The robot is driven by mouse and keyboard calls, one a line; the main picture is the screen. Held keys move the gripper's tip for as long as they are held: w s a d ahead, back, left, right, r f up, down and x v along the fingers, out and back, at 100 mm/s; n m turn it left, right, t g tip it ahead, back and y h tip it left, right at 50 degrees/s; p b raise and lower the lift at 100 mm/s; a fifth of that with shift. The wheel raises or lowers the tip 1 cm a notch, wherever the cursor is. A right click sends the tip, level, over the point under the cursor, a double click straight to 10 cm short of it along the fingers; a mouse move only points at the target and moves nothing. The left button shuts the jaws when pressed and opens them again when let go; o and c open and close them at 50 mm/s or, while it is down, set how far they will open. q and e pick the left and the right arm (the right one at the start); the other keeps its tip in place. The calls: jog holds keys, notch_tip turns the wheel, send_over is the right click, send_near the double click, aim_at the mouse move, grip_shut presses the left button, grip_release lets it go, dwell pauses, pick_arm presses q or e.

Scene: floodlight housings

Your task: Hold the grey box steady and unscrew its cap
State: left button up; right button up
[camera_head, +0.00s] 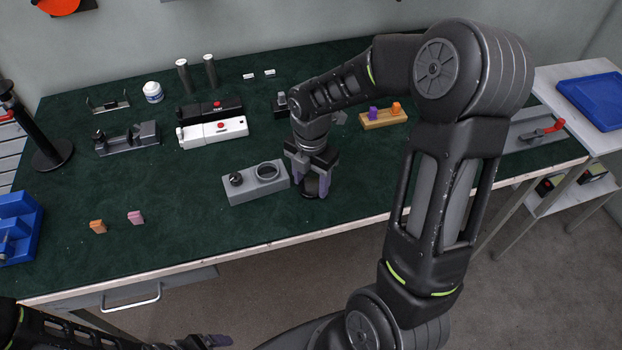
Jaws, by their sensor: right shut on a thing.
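The grey box (242,195) lies on the green table near its front edge. On its top are a small dark knob (236,179) at the left and a round ringed opening (267,171) at the right. My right gripper (316,186) points down just right of the box, apart from it. It is shut on a dark round cap (312,189), partly hidden by the fingers, at or just above the tabletop. My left gripper (208,342) is at the bottom edge, below the table front and away from the box; its jaw opening is unclear.
An orange block (97,227) and a pink block (135,217) lie left of the box. Behind stand a white device (213,133), a grey fixture (128,139) and a wooden block with pegs (383,120). Blue bins (15,228) are at the left edge. The front middle is clear.

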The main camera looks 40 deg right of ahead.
aim_at(311, 186)
jog(key=o, duration=1.3)
jog(key=shift+f, duration=0.1)
jog(key=shift+c, duration=0.2)
notch_tip(311, 186, up, 12)
jog(key=shift+r+b, duration=0.2)
jog(key=shift+b, duration=0.15)
